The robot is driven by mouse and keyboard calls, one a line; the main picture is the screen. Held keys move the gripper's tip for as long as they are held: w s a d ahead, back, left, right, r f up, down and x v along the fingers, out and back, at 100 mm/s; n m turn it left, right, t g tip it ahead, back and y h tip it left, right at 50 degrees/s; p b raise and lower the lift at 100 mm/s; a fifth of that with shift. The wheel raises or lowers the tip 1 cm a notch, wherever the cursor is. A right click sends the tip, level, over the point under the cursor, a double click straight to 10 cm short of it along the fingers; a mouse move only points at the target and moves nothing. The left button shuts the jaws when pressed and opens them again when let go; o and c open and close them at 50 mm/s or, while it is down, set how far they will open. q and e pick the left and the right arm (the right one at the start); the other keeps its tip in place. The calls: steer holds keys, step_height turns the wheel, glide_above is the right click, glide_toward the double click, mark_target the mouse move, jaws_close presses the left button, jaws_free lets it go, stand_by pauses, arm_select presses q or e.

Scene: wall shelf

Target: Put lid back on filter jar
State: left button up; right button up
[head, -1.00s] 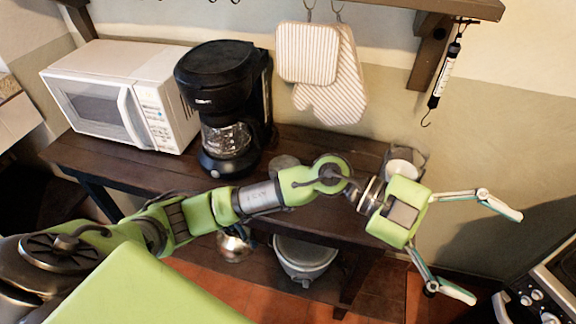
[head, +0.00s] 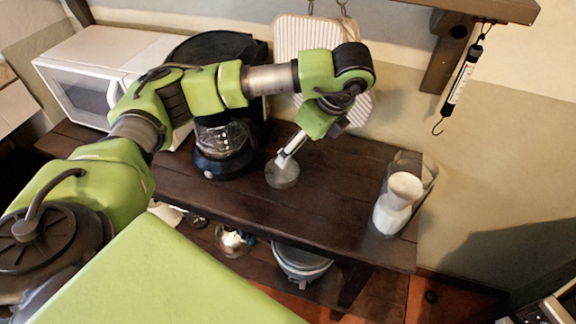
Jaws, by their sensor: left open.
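The filter jar (head: 381,219) is a clear container with white contents, standing at the right end of the dark wooden shelf top. Its top appears uncovered. A round, grey, see-through disc, which looks like the lid (head: 283,177), lies on the shelf top to the left of the jar, right of the coffee maker. My left gripper (head: 287,158) is open and points down over the lid. One light finger shows close to the lid's top; the other finger is mostly hidden, and I cannot tell whether either touches it. My right gripper is not in view.
The black coffee maker (head: 222,150) stands left of the lid, with a white microwave (head: 85,75) beyond it. Striped oven mitts (head: 300,35) hang on the wall behind. A hook scale (head: 462,80) hangs at right. The shelf top between lid and jar is clear.

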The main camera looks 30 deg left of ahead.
arm_select(q)
steer(key=b, duration=0.2)
glide_above(289, 174)
steer(key=f, duration=0.6)
steer(key=shift+s+d+f, duration=0.1)
steer(key=shift+d+f, duration=0.15)
steer(key=shift+a+f, duration=0.25)
steer(key=shift+f, duration=0.2)
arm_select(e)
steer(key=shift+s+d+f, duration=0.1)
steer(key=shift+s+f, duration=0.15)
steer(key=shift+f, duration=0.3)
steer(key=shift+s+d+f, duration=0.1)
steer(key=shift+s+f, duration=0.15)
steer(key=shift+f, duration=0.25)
